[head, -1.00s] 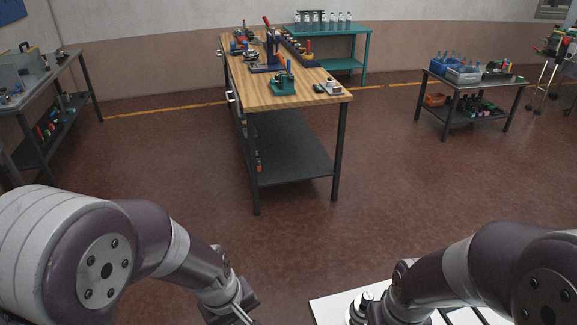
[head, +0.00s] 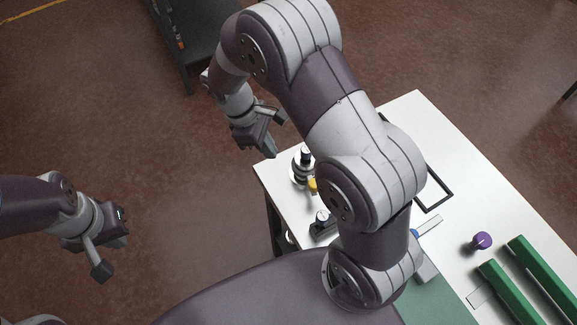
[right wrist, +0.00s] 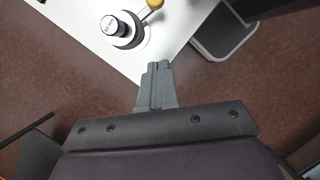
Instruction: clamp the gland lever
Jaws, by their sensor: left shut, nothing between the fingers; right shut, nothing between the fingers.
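On the white table, near its far left corner, stands a round metal fitting with a black-topped cylinder (head: 304,156). A yellow knob (head: 313,185), likely the end of the gland lever, shows beside it; my right arm hides part of this area. In the right wrist view the black-topped cylinder (right wrist: 112,27) sits in a pale ring, and the yellow knob (right wrist: 155,4) is at the top edge. My right gripper (head: 270,146) is shut and empty, off the table's corner, apart from the fitting. My left gripper (head: 112,247) is shut and empty over the floor at the left.
The white table (head: 480,195) also holds a small black clamp-like piece (head: 322,226), a black rectangular outline (head: 440,205), a purple knob (head: 481,240) and green rails (head: 510,290). A dark shelf (head: 200,35) stands at the top. The floor between is clear.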

